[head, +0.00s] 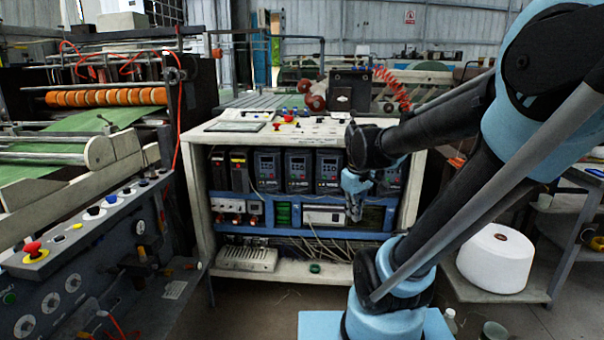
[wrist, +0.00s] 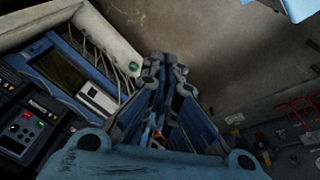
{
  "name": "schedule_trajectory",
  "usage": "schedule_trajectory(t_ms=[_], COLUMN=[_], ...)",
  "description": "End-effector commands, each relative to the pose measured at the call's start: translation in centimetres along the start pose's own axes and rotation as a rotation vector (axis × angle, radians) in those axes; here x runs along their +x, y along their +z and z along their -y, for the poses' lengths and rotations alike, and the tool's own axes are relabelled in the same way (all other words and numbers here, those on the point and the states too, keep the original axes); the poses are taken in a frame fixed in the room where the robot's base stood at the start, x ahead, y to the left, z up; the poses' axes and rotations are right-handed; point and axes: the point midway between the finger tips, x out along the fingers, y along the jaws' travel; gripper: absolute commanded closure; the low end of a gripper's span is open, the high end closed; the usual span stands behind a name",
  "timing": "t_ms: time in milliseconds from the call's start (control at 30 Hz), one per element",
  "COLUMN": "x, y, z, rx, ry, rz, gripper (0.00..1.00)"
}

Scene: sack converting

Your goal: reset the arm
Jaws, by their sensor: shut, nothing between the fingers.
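My arm reaches in from the right of the head view, blue and black. My gripper (head: 355,208) hangs below the black wrist, in front of the open control cabinet (head: 196,205). In the wrist view my gripper (wrist: 163,72) has its fingers together, with nothing seen between them. The fingers point toward the cabinet's side wall and the floor. The cabinet also shows at the upper left of the wrist view (wrist: 113,38).
The cabinet holds several drive units (head: 298,170) and loose cables (head: 320,248). A machine with a red button (head: 33,248) stands at the left. A white thread cone (head: 496,258) sits on a low shelf at the right. Some bare floor (head: 265,308) shows in front of the cabinet.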

Motion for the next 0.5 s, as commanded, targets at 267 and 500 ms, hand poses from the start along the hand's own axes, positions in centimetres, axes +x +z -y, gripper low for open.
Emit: schedule_trajectory(t_ms=[267, 500], x=[1.1, 2.6], y=[6.5, 10.5], z=[1.7, 3.2], rx=[0.261, 0.455], ry=[-0.005, -0.009], rz=[0.0, -0.001], gripper=[1.0, 1.0])
